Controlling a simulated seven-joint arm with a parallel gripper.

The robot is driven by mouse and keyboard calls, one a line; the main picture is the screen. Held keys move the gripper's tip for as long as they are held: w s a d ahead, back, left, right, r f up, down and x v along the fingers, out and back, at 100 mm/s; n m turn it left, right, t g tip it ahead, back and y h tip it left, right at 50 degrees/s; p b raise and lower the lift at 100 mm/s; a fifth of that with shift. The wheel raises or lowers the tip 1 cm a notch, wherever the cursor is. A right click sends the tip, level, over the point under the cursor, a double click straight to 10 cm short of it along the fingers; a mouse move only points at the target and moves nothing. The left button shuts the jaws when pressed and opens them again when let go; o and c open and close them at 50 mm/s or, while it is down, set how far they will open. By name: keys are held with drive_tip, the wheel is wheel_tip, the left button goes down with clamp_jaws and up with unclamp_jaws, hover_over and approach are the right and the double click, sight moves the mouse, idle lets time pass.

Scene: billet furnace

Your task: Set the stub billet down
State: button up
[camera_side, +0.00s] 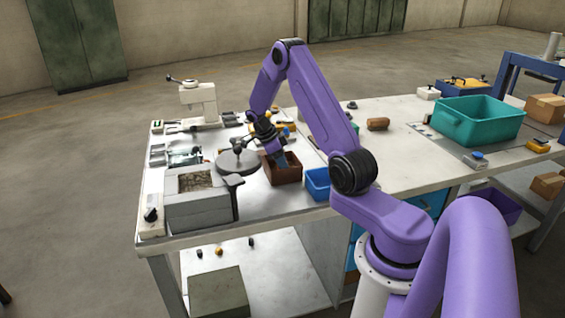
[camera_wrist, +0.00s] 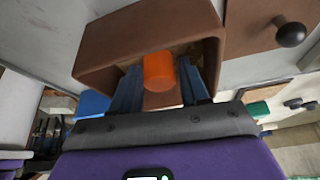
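The fingers reach into the mouth of a brown open box (camera_wrist: 205,22). In the side view my gripper (camera_side: 281,160) points down into the same brown box (camera_side: 285,175) on the bench. The billet is hidden there by the box and the fingers. I cannot tell whether the billet touches the box floor.
A grey furnace block (camera_side: 200,211) with a square opening stands at front left. A round grey disc (camera_side: 237,163) lies close left of the brown box. A blue bin (camera_side: 317,183) stands close right. A teal crate (camera_side: 480,121) is farther right. The bench between bin and crate is mostly clear.

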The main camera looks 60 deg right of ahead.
drive_tip(key=shift+o, duration=0.5)
drive_tip(key=shift+r, duration=0.25)
drive_tip(key=v, duration=1.2)
drive_tip(key=shift+a+f, duration=0.1)
